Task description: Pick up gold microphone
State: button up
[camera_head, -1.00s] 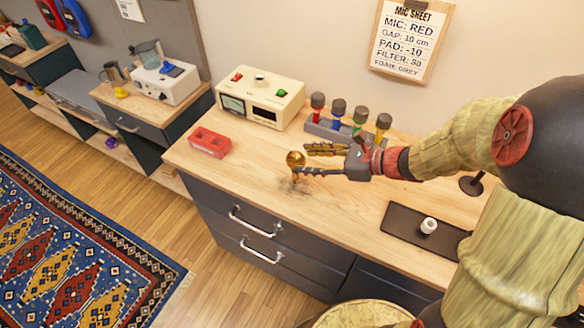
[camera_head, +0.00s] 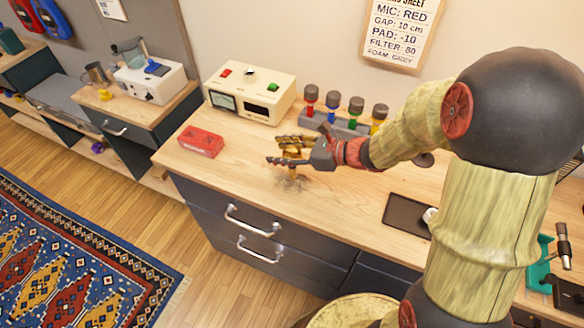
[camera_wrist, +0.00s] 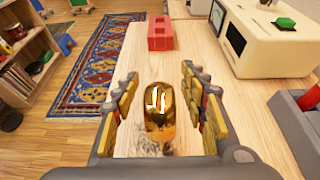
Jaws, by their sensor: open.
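The gold microphone (camera_wrist: 160,107) shows in the wrist view as a shiny, rounded gold body between my fingers. Bare gaps show on both sides of it, so it looks apart from the finger pads. My gripper (camera_wrist: 158,76) is open, with gold-coloured pads on both inner sides. In the head view my gripper (camera_head: 275,150) is low over the wooden counter, its fingers pointing left. There the fingers hide most of the microphone, and I cannot separate its gold from the pads.
A red block-like case (camera_head: 201,142) lies on the counter beyond my fingertips. A cream meter box (camera_head: 250,94) stands behind. A grey rack (camera_head: 336,128) holds several coloured microphones close behind my gripper. A dark tray (camera_head: 408,214) lies to the right.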

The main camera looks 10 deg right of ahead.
jog(key=shift+w+a+f, duration=0.1)
jog(key=shift+w+a, duration=0.05)
jog(key=shift+a, duration=0.15)
jog(key=shift+c, duration=0.7)
grip_shut()
